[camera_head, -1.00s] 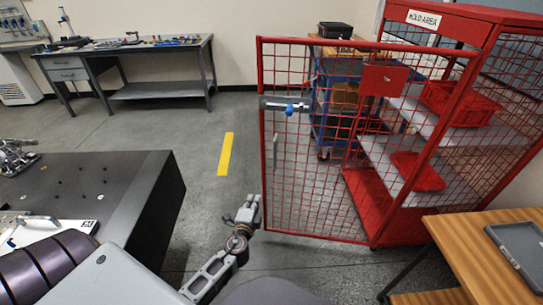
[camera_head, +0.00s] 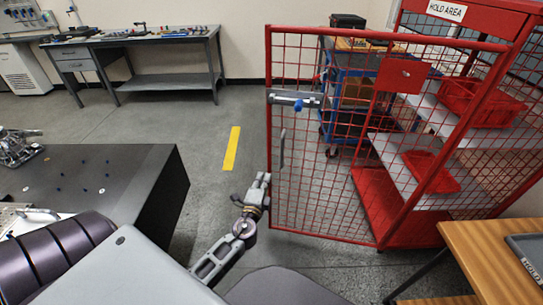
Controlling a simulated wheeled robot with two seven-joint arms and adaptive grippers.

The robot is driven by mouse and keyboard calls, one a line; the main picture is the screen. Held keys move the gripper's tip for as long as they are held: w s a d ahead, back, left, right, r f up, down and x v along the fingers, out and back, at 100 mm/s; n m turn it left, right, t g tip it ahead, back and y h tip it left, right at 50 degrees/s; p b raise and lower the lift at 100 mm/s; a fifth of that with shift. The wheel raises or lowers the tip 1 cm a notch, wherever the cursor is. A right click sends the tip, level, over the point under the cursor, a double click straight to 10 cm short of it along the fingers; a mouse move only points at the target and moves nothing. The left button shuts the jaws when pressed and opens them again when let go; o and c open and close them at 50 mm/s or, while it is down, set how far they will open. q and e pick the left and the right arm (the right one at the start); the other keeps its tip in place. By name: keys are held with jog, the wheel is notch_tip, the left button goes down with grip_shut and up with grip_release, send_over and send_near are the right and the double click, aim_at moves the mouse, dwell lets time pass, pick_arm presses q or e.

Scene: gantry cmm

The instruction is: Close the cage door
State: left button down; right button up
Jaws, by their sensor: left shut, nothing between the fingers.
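The red mesh cage door (camera_head: 345,200) stands swung open toward the left, away from the red cage (camera_head: 385,208) marked HOLD AREA. A grey latch with a blue knob (camera_head: 298,104) sits on the door's free edge, and a grey upright pull handle (camera_head: 282,150) is below it. My left gripper (camera_head: 264,180) is shut and empty. It appears beside the lower free edge of the door, just below the handle; I cannot tell whether it touches the door. My right gripper is out of view.
A dark table (camera_head: 100,185) stands at the left and a wooden table (camera_head: 490,255) at the lower right. A blue cart (camera_head: 340,95) shows behind the door mesh. A workbench (camera_head: 170,85) stands at the back wall. Open floor with a yellow stripe (camera_head: 231,148) lies between.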

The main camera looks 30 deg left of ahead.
pick_arm(q)
send_near(273, 151)
jog(key=shift+p+x, duration=0.65)
jog(key=shift+x, duration=2.25)
jog(key=shift+w+a, duration=0.25)
jog(key=shift+w, duration=0.35)
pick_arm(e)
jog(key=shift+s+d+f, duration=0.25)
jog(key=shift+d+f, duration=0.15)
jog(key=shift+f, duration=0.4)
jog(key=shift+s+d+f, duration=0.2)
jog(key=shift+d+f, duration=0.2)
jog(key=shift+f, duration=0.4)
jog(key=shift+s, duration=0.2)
